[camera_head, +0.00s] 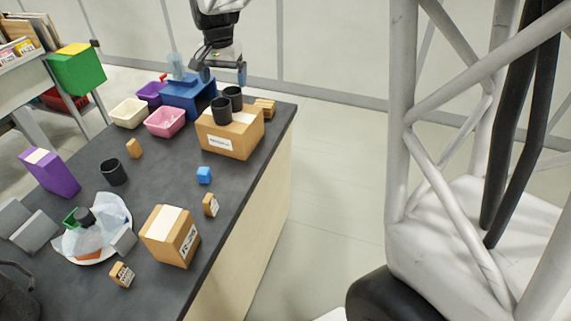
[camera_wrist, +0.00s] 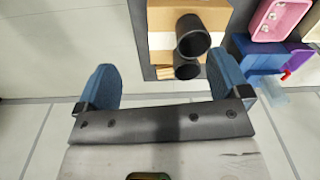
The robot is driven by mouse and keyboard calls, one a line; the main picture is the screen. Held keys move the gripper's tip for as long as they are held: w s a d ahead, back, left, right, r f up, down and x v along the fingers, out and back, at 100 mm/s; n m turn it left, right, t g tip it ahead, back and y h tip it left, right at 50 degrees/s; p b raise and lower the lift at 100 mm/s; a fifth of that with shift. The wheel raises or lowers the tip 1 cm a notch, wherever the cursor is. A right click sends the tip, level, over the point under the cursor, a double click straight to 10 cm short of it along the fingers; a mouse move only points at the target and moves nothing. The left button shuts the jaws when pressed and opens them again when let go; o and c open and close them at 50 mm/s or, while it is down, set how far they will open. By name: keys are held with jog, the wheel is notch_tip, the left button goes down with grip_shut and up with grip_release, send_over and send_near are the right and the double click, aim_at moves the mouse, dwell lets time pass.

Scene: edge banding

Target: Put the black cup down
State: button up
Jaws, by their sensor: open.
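The box (camera_head: 242,142) has a white label. A third black cup (camera_head: 113,172) stands on the table at left. My gripper (camera_head: 223,74) is open and empty, above and beyond the box. In the wrist view, my gripper's (camera_wrist: 165,82) blue fingers are spread wide. Both box cups, one (camera_wrist: 193,36) and the other (camera_wrist: 187,68), show beyond the fingers, nearer the right finger and apart from it.
A blue bin (camera_head: 190,100), a pink bin (camera_head: 166,121) and a cream bin (camera_head: 129,112) stand left of the box. A wooden block stack (camera_head: 265,107) is at its right. A plate (camera_head: 125,212) with clutter and another box (camera_head: 170,236) are nearer. The dark table (camera_head: 165,180) has free room mid-surface.

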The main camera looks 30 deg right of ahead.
jog(key=s+n+t, duration=0.2)
jog(key=s+n, duration=0.5)
jog(key=s, duration=2.9)
jog(key=shift+s+d+f, duration=0.2)
jog(key=shift+s+f, duration=0.05)
jog(key=shift+s, duration=0.1)
jog(key=shift+c, duration=0.2)
jog(key=c, duration=0.3)
